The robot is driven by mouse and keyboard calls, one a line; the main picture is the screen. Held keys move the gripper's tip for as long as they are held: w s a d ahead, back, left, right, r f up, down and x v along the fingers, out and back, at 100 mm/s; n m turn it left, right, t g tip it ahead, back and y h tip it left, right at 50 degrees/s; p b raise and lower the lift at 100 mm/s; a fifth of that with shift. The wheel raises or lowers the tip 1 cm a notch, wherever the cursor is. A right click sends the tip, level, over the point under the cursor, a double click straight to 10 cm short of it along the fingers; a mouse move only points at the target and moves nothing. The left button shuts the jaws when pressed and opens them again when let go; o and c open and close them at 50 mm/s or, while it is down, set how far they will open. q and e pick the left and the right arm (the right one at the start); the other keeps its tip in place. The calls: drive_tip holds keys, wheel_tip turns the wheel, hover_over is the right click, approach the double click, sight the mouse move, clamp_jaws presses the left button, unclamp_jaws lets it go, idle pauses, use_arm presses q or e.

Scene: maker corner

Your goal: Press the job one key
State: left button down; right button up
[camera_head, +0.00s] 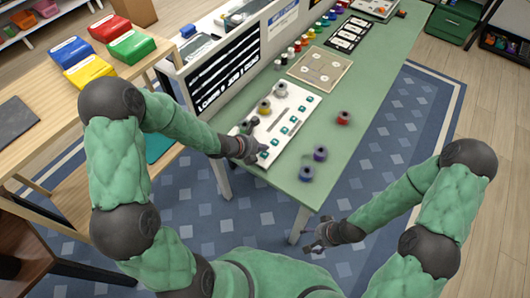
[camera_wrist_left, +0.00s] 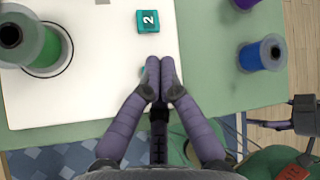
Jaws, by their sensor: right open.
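A white panel (camera_head: 290,105) with a row of small teal keys lies at the near end of the green table. In the left wrist view a teal key marked 2 (camera_wrist_left: 148,21) sits just beyond my fingertips. My left gripper (camera_head: 257,156) is over the panel's near end; in the left wrist view its fingertips (camera_wrist_left: 160,68) are together with nothing seen between them. My right gripper (camera_head: 318,246) is open, off the table's near edge.
A green spool (camera_wrist_left: 42,50) stands on the panel left of the fingers. A blue spool (camera_head: 307,174), a purple spool (camera_head: 320,153) and a red spool (camera_head: 343,118) stand on the green table (camera_head: 370,95). A sign board (camera_head: 225,75) stands along the left side.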

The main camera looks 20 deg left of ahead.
sight(262, 155)
use_arm(q)
drive_tip(key=shift+r+p, duration=1.3)
drive_tip(key=shift+r, duration=1)
use_arm(e)
wheel_tip(262, 155, up, 3)
